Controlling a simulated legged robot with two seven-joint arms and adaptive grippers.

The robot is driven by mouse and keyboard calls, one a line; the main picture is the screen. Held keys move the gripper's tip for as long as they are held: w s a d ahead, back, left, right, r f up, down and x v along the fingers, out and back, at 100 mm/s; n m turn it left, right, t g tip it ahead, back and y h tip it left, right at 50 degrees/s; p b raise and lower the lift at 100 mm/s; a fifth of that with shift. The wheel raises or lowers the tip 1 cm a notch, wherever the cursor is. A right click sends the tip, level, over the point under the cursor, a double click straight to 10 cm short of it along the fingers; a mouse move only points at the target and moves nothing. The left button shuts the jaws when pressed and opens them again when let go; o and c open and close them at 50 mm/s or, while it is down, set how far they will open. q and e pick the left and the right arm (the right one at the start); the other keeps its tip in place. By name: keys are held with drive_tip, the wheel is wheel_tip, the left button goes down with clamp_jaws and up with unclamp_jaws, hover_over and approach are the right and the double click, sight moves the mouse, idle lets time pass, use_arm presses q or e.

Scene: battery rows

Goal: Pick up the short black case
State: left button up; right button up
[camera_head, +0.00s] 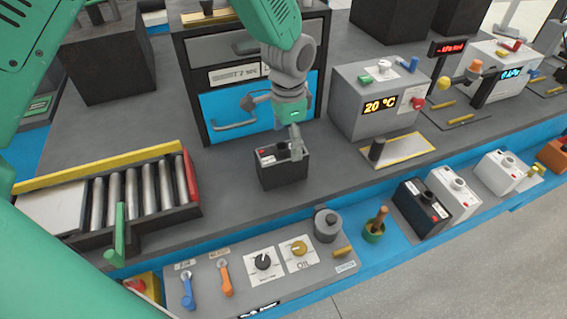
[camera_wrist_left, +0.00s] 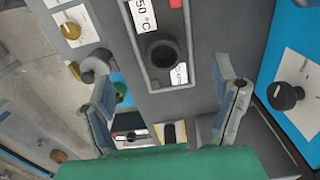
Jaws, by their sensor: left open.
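A short black case (camera_head: 283,171) stands upright on the grey bench in front of the blue drawer. Its grey top carries a red mark and a dark round cap; the top also shows in the left wrist view (camera_wrist_left: 162,82). My left gripper (camera_head: 293,143) is open, pointing down right above the case, with a finger overlapping its right end in the head view. In the left wrist view the open fingers (camera_wrist_left: 168,85) stand apart to either side of the case top. Contact cannot be told. My right gripper is not in view.
Another black case (camera_head: 421,209) and white cases (camera_head: 453,195) stand on the blue ledge at the right. A roller conveyor (camera_head: 130,200) is at the left, a 20 °C box (camera_head: 375,103) behind right, and a knob panel (camera_head: 235,275) in front. Bare bench surrounds the short case.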

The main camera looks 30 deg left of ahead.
sight(282, 158)
use_arm(q)
drive_tip(key=shift+w+f, duration=0.35)
drive_tip(key=shift+f, duration=0.55)
drive_tip(key=shift+s+a+f, duration=0.15)
drive_tip(key=shift+f, duration=0.15)
drive_tip(key=f, duration=0.2)
drive_tip(key=a+f, duration=0.1)
drive_tip(key=f, duration=0.1)
drive_tip(key=shift+s+a+f+p, duration=0.1)
drive_tip(key=shift+s+p, duration=0.3)
drive_tip(key=shift+w+f, duration=0.1)
drive_tip(key=shift+f, duration=0.1)
drive_tip(key=shift+d+r, duration=0.1)
drive_tip(key=shift+d, duration=0.1)
drive_tip(key=c, duration=1.5)
